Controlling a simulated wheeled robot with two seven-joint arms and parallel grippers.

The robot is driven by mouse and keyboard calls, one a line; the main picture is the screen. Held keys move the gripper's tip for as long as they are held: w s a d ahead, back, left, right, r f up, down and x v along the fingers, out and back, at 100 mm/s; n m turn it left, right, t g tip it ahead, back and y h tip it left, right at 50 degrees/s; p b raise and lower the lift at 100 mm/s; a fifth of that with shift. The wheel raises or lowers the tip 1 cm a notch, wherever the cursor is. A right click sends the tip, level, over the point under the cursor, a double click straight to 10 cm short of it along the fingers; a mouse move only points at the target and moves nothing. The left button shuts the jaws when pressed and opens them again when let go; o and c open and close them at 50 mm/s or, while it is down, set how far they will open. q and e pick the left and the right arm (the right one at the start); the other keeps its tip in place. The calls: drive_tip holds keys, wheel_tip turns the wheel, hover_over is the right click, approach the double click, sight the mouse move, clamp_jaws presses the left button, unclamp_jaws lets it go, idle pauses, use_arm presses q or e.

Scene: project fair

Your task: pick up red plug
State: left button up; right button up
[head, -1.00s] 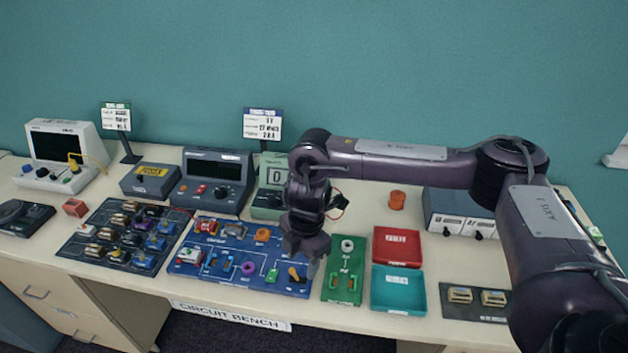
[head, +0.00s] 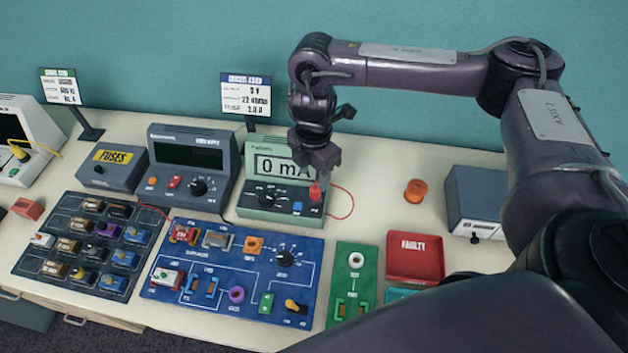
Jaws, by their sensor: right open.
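The red plug (head: 315,191) is small and sits at the right part of the face of the green meter (head: 257,204), which reads "0 mA". A thin red lead curves away to its right. My right gripper (head: 317,180) points down right at the plug, with its fingertips at the plug's top. It is open; whether the fingers touch the plug I cannot tell. The gripper hides part of the meter's right side. My left gripper is not in view.
The blue circuit board (head: 215,292) lies in front. An orange spool-like part (head: 415,191), a red "FAULTY" tray (head: 414,266) and a grey-blue box (head: 475,212) are to the right.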

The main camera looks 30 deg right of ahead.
sight(315, 186)
drive_tip(key=shift+s+a+f, duration=0.1)
drive_tip(key=shift+s+f, duration=0.1)
drive_tip(key=shift+f, duration=0.25)
drive_tip(key=shift+s+f, duration=0.15)
drive_tip(key=shift+f, duration=0.3)
drive_tip(key=f, duration=0.4)
drive_tip(key=shift+w+d+f+b, duration=0.15)
drive_tip(key=shift+w+d+b, duration=0.15)
drive_tip(key=shift+w+b, duration=0.1)
drive_tip(key=shift+f, duration=0.15)
drive_tip(key=shift+c, duration=2.6)
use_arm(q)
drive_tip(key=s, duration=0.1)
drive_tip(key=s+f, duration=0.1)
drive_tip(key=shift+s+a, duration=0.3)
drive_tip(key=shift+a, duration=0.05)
use_arm(e)
clamp_jaws()
